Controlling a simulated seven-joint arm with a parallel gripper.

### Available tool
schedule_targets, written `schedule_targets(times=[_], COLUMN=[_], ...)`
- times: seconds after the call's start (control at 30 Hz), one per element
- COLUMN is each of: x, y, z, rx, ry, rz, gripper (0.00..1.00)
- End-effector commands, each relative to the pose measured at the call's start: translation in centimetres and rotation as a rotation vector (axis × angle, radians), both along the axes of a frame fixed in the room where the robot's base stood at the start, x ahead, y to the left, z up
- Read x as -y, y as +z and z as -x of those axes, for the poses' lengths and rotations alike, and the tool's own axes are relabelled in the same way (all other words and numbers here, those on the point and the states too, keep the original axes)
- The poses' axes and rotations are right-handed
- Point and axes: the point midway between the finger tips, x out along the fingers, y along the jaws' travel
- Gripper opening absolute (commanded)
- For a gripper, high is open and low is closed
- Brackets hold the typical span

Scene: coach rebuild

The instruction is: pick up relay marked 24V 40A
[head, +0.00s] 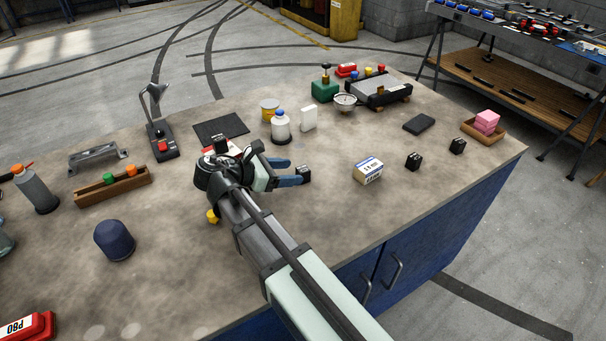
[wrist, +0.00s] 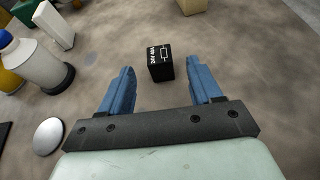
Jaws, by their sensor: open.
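The relay marked 24V 40A (wrist: 160,65) is a small black block with white print. In the wrist view it stands on the bench just beyond and between my two blue fingertips. In the head view it shows as a small black block (head: 303,173) at the tips of my gripper (head: 290,172). My gripper, seen also in the wrist view (wrist: 161,88), is open, with nothing between its fingers. Two similar black blocks (head: 413,161) (head: 457,146) stand to the right in the head view; their marks are too small to read.
A white and blue box (head: 368,171) stands right of the relay. A white bottle (head: 280,128) and a white block (head: 308,118) stand behind my gripper. A dark blue cap-like object (head: 114,241) is at the left. The bench in front of the relay is clear.

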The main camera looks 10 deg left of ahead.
Motion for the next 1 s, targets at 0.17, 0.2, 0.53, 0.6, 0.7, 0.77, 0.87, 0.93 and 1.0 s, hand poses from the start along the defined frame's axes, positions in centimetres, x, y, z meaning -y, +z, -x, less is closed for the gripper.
schedule_targets(times=[0.17, 0.2, 0.53, 0.6, 0.7, 0.77, 0.87, 0.93, 1.0], x=[1.1, 1.5, 3.3, 3.3, 3.3, 3.3, 3.3, 3.3, 3.3], y=[-0.6, -0.8, -1.9, -1.8, -1.8, -1.8, -1.8, -1.8, -1.8], z=[-0.9, -1.2, -3.0, -3.0, -3.0, -3.0, -2.9, -2.9, -2.9], rx=[-0.001, -0.001, 0.000, 0.000, 0.000, 0.000, 0.000, 0.000, 0.000], ry=[-0.002, -0.002, -0.001, 0.000, 0.000, 0.000, 0.000, 0.000, 0.000], rz=[0.001, 0.001, 0.000, 0.000, 0.000, 0.000, 0.000, 0.000, 0.000], gripper=[0.64, 0.64, 0.64, 0.64, 0.61, 0.55, 0.46, 0.39, 0.32])
